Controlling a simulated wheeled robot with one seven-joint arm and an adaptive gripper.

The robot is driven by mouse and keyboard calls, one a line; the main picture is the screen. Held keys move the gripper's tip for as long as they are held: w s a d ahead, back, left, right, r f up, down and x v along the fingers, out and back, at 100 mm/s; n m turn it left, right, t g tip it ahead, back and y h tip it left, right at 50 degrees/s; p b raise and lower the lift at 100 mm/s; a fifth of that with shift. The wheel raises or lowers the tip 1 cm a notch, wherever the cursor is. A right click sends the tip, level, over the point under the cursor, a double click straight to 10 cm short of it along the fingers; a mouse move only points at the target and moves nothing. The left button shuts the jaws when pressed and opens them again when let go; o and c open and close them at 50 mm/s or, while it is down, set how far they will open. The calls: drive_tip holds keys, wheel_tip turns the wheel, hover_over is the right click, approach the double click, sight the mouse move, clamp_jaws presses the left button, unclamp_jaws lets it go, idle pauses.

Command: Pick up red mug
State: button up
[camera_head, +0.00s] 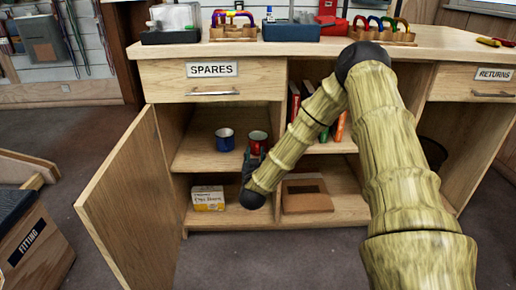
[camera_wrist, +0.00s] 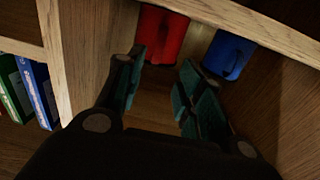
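The red mug (camera_head: 258,141) stands on the upper shelf of the open cabinet, to the right of a blue mug (camera_head: 225,139). My gripper (camera_head: 252,160) is at the shelf just below the red mug in the head view, partly hidden by my arm. In the wrist view my gripper (camera_wrist: 163,66) is open, with nothing between its fingers. The red mug (camera_wrist: 167,34) lies just past the fingertips, its left edge partly covered by the left finger. The blue mug (camera_wrist: 229,55) is beyond the right finger. Contact with the red mug cannot be told.
A wooden partition (camera_wrist: 88,45) runs close to the left finger, with books (camera_wrist: 37,88) beyond it. The open door (camera_head: 128,205) stands at the left. A small box (camera_head: 208,198) sits on the lower shelf. The SPARES drawer (camera_head: 211,79) is above the opening.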

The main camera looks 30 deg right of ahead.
sight(257, 146)
drive_tip(key=b+x, duration=0.1)
drive_tip(key=x, duration=0.1)
drive_tip(key=b+x, duration=0.1)
drive_tip(key=x, duration=0.1)
drive_tip(key=shift+s+d+r, duration=0.1)
drive_tip(key=shift+s+d, duration=0.1)
drive_tip(key=shift+d, duration=0.15)
drive_tip(key=shift+w+d+r+b, duration=0.15)
drive_tip(key=shift+w+d+b, duration=0.15)
drive_tip(key=shift+w+b, duration=0.15)
drive_tip(key=shift+c, duration=0.2)
clamp_jaws()
